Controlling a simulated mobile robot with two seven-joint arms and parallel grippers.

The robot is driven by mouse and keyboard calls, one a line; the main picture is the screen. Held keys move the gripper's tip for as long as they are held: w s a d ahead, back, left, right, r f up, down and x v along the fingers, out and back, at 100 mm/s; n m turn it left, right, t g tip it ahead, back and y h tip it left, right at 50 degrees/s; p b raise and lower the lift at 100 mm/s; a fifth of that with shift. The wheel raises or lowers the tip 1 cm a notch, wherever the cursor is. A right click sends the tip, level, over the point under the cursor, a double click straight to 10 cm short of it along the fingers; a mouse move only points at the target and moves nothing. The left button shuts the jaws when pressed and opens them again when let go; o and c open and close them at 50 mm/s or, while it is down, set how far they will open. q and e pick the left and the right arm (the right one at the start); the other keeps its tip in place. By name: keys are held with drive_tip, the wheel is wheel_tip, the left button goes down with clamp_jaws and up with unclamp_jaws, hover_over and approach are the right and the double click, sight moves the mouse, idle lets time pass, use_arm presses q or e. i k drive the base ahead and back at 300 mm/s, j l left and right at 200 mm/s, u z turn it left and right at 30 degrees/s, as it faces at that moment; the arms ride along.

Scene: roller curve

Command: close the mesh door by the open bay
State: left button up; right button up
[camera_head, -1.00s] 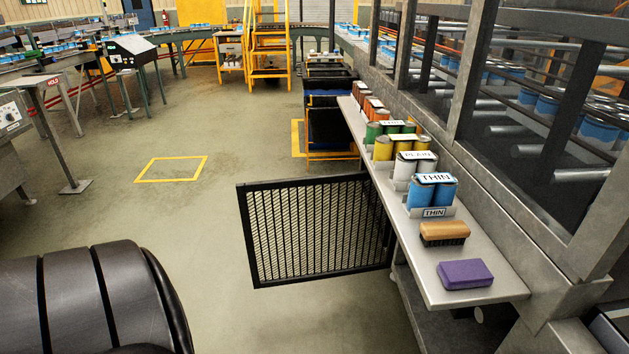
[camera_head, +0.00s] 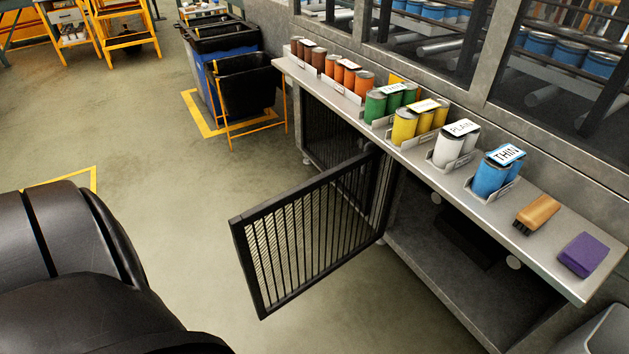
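The black mesh door (camera_head: 300,240) stands swung out from the front of the grey bench, over the floor. Its hinged side is at the bench front, near the middle, and its free edge points left toward me. Part of my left arm fills the lower left, apart from the door. Neither gripper is in view.
The bench top (camera_head: 420,163) carries several rows of coloured cans, a brush (camera_head: 536,214) and a purple block (camera_head: 584,254). A blue bin (camera_head: 215,70) and a black bin on an orange frame (camera_head: 246,90) stand behind the door. Floor left of the door is clear.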

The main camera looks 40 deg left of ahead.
sight(237, 224)
drive_tip(key=k+j+z, duration=0.1)
drive_tip(key=j, duration=0.3)
drive_tip(key=j+z, duration=0.15)
drive_tip(key=j, duration=0.25)
drive_tip(key=k+j+z, duration=0.1)
drive_tip(key=j, duration=0.3)
drive_tip(key=k+j+z, duration=0.1)
drive_tip(key=j, duration=0.25)
drive_tip(key=k+j+z, duration=0.25)
drive_tip(key=k+j, duration=0.15)
drive_tip(key=j, duration=0.3)
drive_tip(key=j+z, duration=0.4)
drive_tip(key=j, duration=1.65)
